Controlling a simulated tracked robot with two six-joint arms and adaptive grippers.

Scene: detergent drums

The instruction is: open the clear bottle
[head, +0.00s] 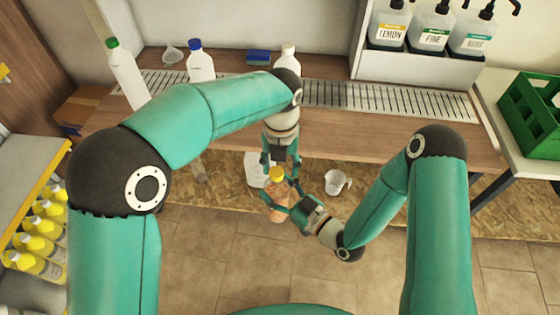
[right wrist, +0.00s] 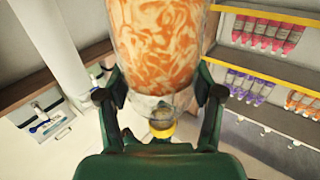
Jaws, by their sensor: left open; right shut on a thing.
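The clear bottle (head: 275,212) holds orange, streaky contents and has a yellow cap (head: 277,173). It stands out from the front of the counter in the head view, roughly upright. My right gripper (head: 284,201) is shut on the bottle's body from the right. In the right wrist view the bottle (right wrist: 162,45) fills the upper middle between the fingers, with its yellow cap (right wrist: 162,131) toward the bottom. My left gripper (head: 280,166) is open and points down over the cap. Whether its fingers touch the cap cannot be told.
A measuring cup (head: 337,183) is right of the bottle. A green-capped bottle (head: 125,75), a blue-capped bottle (head: 200,62) and a white bottle (head: 287,60) stand at the back of the counter. A green crate (head: 533,110) is far right. Several yellow-capped bottles (head: 42,245) line the left shelf.

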